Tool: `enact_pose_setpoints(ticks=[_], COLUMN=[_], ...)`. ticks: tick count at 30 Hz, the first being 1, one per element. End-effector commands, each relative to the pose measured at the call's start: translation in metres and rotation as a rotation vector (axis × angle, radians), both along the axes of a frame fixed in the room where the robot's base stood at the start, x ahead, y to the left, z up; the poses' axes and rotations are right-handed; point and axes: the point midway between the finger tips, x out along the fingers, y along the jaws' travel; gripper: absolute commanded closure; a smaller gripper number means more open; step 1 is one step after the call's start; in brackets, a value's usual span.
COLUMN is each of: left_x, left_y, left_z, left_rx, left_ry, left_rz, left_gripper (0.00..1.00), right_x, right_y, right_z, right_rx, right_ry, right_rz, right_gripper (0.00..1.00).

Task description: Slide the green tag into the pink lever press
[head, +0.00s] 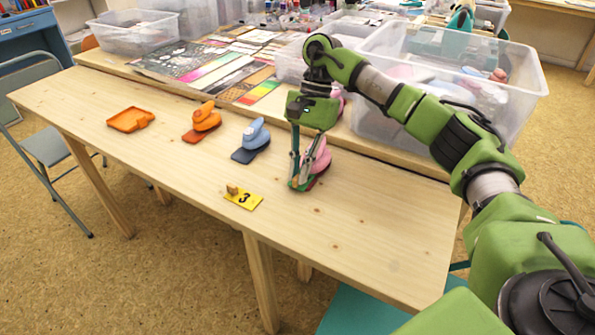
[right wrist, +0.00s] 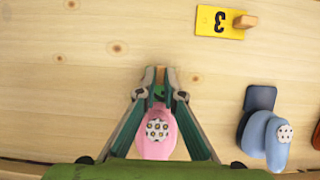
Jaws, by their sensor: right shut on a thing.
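The pink lever press (head: 322,160) stands on the near table, partly hidden behind my right gripper in the head view. Its pink dotted top (right wrist: 156,135) shows between the fingers in the right wrist view. My right gripper (head: 301,184) points down at the press's near side, its fingertips low by the tabletop. It is shut on the green tag (right wrist: 158,93), of which only a small part shows between the fingertips, by a wooden knob. The fingers hide most of the tag, and I cannot tell whether it is inside the press. My left gripper is not in view.
A yellow tag marked 3 (head: 243,200) with a wooden knob lies near the front edge. Clear bins (head: 455,75) stand behind. The table's right part is clear.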

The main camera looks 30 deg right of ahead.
Motion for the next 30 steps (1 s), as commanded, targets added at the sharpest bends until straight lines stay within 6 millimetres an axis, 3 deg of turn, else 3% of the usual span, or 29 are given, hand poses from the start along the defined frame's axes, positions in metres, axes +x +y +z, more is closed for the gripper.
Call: enact_pose_setpoints(ticks=[9,10,12,26,30], left_x=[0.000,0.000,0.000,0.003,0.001], left_y=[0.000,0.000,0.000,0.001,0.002], left_z=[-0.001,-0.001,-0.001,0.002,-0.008], left_rx=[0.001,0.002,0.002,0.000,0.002], left_ry=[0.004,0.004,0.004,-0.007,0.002], left_rz=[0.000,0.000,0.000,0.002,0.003], left_gripper=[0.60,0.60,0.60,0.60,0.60], right_x=[0.000,0.000,0.000,0.000,0.000], right_y=[0.000,0.000,0.000,0.000,0.000], right_z=[0.000,0.000,0.000,0.003,0.007], right_rx=[0.000,0.000,0.000,0.000,0.000], right_ry=[0.000,0.000,0.000,0.000,-0.001], right_rz=[0.000,0.000,0.000,0.000,0.000], right_gripper=[1.00,0.87,0.72,0.72,0.72])
